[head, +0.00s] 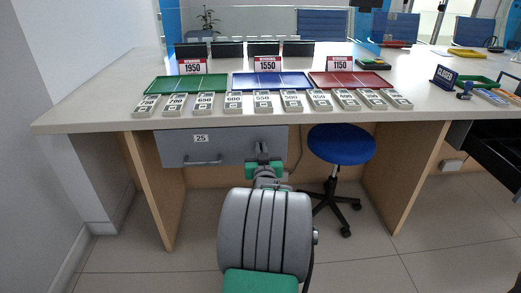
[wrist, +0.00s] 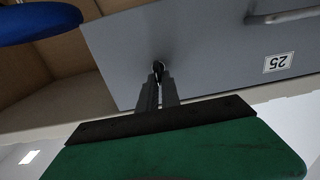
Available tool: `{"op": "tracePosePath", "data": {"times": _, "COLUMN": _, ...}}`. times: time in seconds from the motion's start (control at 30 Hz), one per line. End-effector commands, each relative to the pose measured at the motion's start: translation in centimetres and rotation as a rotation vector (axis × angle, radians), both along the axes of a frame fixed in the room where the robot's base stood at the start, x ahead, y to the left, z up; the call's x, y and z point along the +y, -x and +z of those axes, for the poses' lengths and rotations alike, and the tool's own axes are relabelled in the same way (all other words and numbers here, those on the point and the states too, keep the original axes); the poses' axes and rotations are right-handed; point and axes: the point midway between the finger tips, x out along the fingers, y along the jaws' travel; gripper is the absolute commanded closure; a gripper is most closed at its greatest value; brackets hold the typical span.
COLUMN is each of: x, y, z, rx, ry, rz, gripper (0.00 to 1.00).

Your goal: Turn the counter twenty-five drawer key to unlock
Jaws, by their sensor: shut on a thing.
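The grey drawer marked 25 (head: 222,147) hangs under the counter at the left in the head view. It is closed and has a bar handle (head: 203,161). In the wrist view the drawer front (wrist: 215,50) appears upside down with its 25 label (wrist: 279,62). My gripper (head: 262,152) is at the right part of the drawer front. In the wrist view my gripper (wrist: 158,80) is shut on the small dark key (wrist: 159,68) at the drawer's lock. The key is mostly hidden between the fingertips, and its turn angle cannot be told.
A blue stool (head: 341,145) stands under the counter to the right of my arm. The countertop (head: 90,105) holds a green tray (head: 187,83), a blue tray (head: 271,80), a red tray (head: 350,79) and a row of numbered note bundles. A wooden panel (head: 155,190) stands left below the drawer.

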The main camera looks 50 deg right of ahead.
Motion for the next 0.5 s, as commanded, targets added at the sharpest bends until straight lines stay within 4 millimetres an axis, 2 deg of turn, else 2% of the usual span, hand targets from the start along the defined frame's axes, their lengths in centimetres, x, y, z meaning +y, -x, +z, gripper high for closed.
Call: {"op": "tracePosePath", "data": {"times": 0.5, "x": -0.17, "y": 0.15, "z": -0.10, "rx": -0.099, "ry": -0.088, "rz": -0.001, "gripper": 1.00}}
